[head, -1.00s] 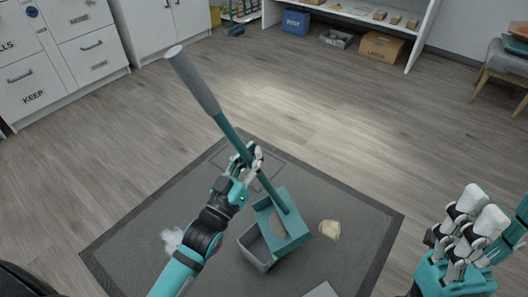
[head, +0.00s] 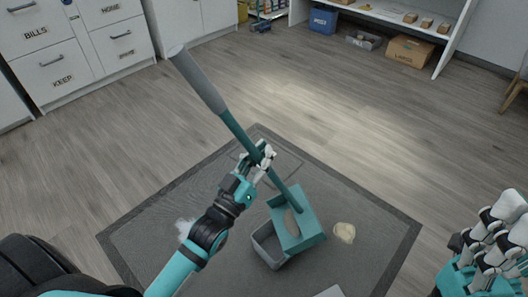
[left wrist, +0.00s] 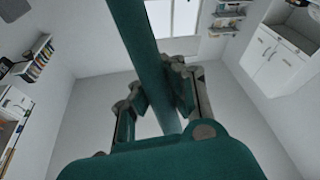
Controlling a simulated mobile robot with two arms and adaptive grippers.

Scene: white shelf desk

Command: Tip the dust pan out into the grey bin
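The dust pan is teal, with a long handle ending in a grey grip (head: 203,88) at the upper left. My left gripper (head: 262,156) is shut around the handle's lower part. In the left wrist view the teal handle (left wrist: 138,35) runs between the fingers. The pan's tray (head: 310,226) is low and tilted, overlapping the small grey bin (head: 262,249) in the picture. I cannot tell whether they touch. A tan patch (head: 291,222) shows in the tray's opening. The bin's inside is mostly hidden. My right gripper (head: 500,235) is at the right edge, apart from everything; its opening is unclear.
A dark mat (head: 170,208) lies under the bin. A cream lump (head: 344,232) lies on it right of the tray, and a whitish dusty patch (head: 185,226) lies at left. Drawers (head: 75,60) and shelves stand behind. The wooden floor between is clear.

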